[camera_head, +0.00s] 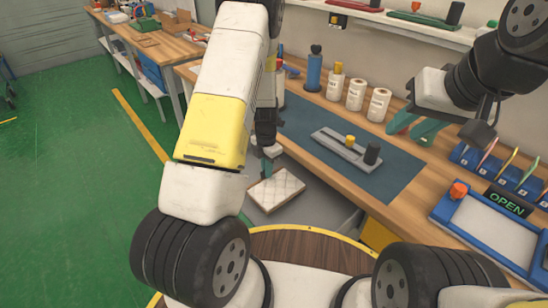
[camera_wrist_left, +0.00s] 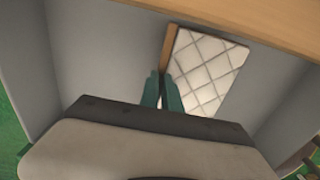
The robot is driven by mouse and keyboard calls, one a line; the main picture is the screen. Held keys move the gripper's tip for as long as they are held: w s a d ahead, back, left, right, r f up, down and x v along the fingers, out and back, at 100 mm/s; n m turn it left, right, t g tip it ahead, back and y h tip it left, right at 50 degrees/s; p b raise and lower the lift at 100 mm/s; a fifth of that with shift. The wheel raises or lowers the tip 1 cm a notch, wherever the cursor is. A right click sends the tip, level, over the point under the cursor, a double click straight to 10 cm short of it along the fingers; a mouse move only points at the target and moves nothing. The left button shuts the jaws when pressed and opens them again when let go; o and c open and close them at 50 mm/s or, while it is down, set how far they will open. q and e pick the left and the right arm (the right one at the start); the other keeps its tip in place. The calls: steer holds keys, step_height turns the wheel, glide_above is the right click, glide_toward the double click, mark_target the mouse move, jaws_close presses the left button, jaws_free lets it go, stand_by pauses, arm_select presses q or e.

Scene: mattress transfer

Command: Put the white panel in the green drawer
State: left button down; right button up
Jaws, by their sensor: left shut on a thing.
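The white panel (camera_head: 277,190) is a quilted slab with a thin wooden edge, below the front edge of the workbench. In the left wrist view the panel (camera_wrist_left: 208,72) extends right of my fingertips. My left gripper (camera_head: 266,168) is shut on its wooden edge; the teal fingers (camera_wrist_left: 163,88) show in the wrist view. The panel is over a grey walled recess (camera_wrist_left: 95,60); I cannot tell whether it touches the bottom. No green drawer front is recognisable. My right gripper (camera_head: 414,126) is open and empty over the bench's back right.
The workbench (camera_head: 395,215) carries a blue mat (camera_head: 310,125) with a grey tool, a blue bottle (camera_head: 314,72), several white containers and a blue-framed tray (camera_head: 490,235). A shelf runs above. Green floor lies open at left, with another bench (camera_head: 150,45) behind.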

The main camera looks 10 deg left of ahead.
arm_select(q)
steer(key=shift+w+a, duration=0.2)
steer(key=shift+a, duration=0.1)
steer(key=shift+f, duration=1.75)
steer(key=shift+f, duration=0.1)
steer(key=c, duration=1.6)
jaws_free()
steer(key=shift+o, duration=0.2)
